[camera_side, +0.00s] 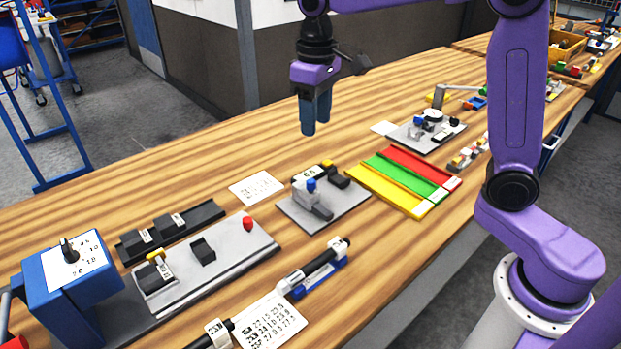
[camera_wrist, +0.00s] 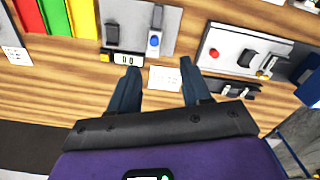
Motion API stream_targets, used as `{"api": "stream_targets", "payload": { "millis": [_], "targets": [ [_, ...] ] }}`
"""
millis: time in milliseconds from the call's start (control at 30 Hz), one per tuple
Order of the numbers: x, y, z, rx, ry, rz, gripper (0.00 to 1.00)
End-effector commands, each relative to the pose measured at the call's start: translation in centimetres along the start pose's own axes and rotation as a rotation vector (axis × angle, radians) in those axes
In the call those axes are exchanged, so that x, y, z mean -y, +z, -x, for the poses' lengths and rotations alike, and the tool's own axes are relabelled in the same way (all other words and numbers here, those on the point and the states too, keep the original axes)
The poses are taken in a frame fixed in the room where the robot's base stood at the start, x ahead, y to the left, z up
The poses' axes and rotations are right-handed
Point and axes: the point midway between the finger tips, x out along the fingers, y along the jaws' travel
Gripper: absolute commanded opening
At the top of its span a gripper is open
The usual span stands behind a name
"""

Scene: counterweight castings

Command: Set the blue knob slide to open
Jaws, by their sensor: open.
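The slide with the blue knob (camera_side: 311,185) is on a grey plate (camera_side: 291,215) near the middle of the wooden table. In the wrist view the blue knob (camera_wrist: 154,40) sits on a grey slide beyond my fingertips. A dark block (camera_wrist: 112,34) and a small white label with dark marks (camera_wrist: 128,59) are beside it; the label's text is too small to read surely. My gripper (camera_side: 316,112) is open and empty, raised above the table behind the plate. In the wrist view its two fingers (camera_wrist: 158,66) are spread apart, not touching anything.
Red, green and yellow trays (camera_side: 388,182) lie right of the plate. A fixture with a red knob (camera_side: 247,223) and a blue box with a dial (camera_side: 72,275) stand at left. A white card (camera_side: 256,187) lies beside the plate.

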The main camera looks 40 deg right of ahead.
Motion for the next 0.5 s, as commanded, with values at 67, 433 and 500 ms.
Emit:
{"api": "stream_targets", "payload": {
  "millis": [67, 433, 500],
  "targets": [
    [-0.7, -1.1, 0.2, 0.002, 0.0, -0.038, 0.48],
    [-1.6, -2.0, -1.1, 0.006, 0.001, -0.078, 0.48],
    [-1.7, -2.0, -2.2, 0.008, 0.001, -0.078, 0.48]
  ]
}}
